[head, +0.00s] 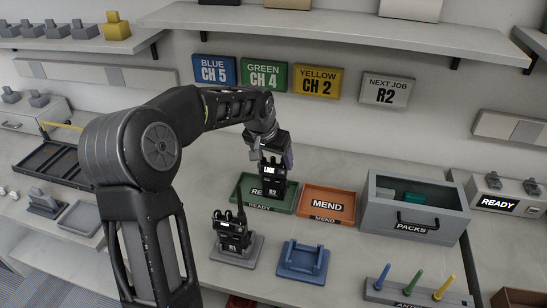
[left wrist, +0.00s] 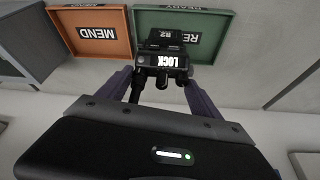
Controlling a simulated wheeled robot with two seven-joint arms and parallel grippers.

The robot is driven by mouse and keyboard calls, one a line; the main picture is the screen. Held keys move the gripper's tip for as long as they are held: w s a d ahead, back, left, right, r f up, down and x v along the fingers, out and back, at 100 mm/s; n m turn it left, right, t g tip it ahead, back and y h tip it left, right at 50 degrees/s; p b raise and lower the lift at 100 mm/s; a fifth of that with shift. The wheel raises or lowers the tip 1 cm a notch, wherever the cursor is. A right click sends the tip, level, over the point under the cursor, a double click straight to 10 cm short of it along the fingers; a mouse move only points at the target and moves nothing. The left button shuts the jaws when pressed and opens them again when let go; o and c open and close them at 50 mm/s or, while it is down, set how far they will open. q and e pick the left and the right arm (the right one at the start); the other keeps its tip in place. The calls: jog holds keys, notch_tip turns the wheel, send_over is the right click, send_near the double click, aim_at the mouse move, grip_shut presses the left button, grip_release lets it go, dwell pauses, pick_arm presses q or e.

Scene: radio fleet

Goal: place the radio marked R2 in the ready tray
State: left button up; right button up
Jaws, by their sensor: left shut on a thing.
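The radio marked R2 (head: 272,182) is black, with a white LOCK label and an R2 mark. My left gripper (head: 270,160) is shut on it and holds it over the green ready tray (head: 291,200). The left wrist view shows the radio (left wrist: 163,52) between the two fingers, with the ready tray (left wrist: 220,22) behind it. I cannot tell whether the radio touches the tray floor. The radio and gripper hide part of the tray. My right gripper is in neither view.
An orange mend tray (head: 330,200) adjoins on the right, then a grey packs box (head: 414,222). Radio R1 (head: 232,240) stands in a grey cradle in front of the ready tray. An empty blue cradle (head: 303,262) is beside it. A wall sign (head: 386,90) reads NEXT JOB R2.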

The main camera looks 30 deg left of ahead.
pick_arm(q)
jog(key=shift+f, duration=0.1)
jog(key=o, duration=2.1)
jog(key=shift+r, duration=0.25)
jog(key=b+v, duration=0.1)
jog(key=v, duration=1.1)
jog(key=shift+f, duration=0.15)
